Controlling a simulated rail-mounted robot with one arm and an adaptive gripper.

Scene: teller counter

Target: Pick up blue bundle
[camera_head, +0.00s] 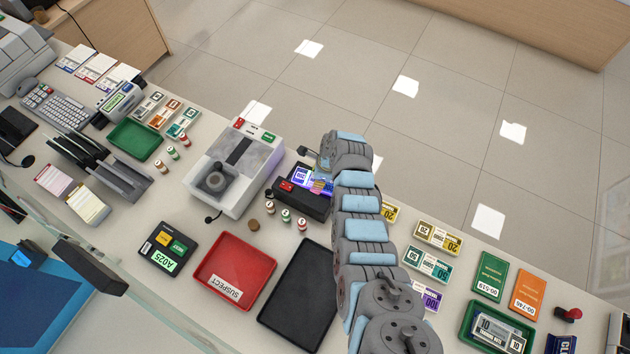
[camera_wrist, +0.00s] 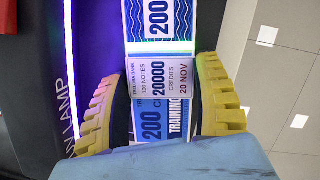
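The blue bundle is a strapped stack of blue and white 200 notes. It shows in the wrist view (camera_wrist: 160,82) with a pale band reading 20000. It lies on the black UV lamp unit (camera_head: 302,205), lit purple, where part of it shows in the head view (camera_head: 301,175). My gripper (camera_wrist: 160,75) has its yellow fingers on either side of the bundle. Narrow dark gaps seem to show between the fingers and the bundle's edges, so it looks open around it. In the head view my arm hides much of the gripper.
A grey counting machine (camera_head: 235,167) stands left of the lamp. Small labelled rolls (camera_head: 286,215) stand in front of it. A red tray (camera_head: 234,270) and a black tray (camera_head: 300,290) lie nearer. Several other bundles (camera_head: 438,237) lie right of my arm.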

